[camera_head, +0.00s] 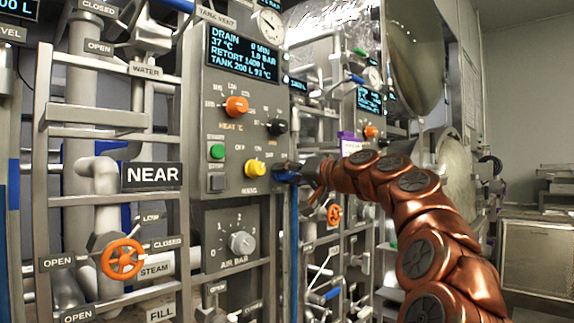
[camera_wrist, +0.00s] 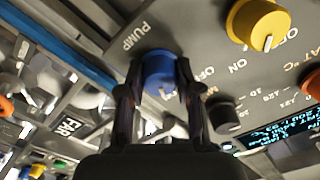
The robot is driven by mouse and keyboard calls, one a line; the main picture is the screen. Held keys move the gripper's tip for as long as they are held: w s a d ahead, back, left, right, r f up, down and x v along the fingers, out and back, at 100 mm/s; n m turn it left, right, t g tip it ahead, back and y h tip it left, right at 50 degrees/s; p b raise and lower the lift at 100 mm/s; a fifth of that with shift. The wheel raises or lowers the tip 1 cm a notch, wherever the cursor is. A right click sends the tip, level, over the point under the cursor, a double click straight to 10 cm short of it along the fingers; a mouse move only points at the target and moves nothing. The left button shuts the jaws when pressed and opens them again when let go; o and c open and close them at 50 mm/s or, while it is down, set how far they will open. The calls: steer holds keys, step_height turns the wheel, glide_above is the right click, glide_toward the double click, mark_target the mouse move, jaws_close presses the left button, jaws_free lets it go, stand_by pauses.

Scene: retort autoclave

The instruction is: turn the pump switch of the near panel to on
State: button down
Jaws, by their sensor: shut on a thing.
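The near panel (camera_head: 225,130) is the grey control box beside the NEAR sign (camera_head: 152,175). The pump switch is a blue knob (camera_wrist: 158,66) under the word PUMP in the wrist view. My gripper (camera_wrist: 159,75) is shut on this knob, one finger at each side. In the head view my gripper (camera_head: 292,173) is at the panel's lower right edge and mostly hides the knob.
A yellow knob (camera_head: 254,167) with ON and OFF lettering is left of my gripper in the head view. A black knob (camera_head: 277,127) and an orange heat knob (camera_head: 236,107) are above. Pipes and frames flank the panel.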

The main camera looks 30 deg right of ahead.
steer(key=shift+r+m+p, duration=0.15)
steer(key=shift+m+p, duration=0.3)
steer(key=shift+m, duration=0.15)
steer(key=c, duration=0.8)
jaws_free()
steer(key=shift+s, duration=0.1)
steer(key=v, duration=1.1)
steer(key=shift+s+d, duration=0.2)
steer(key=shift+s, duration=0.2)
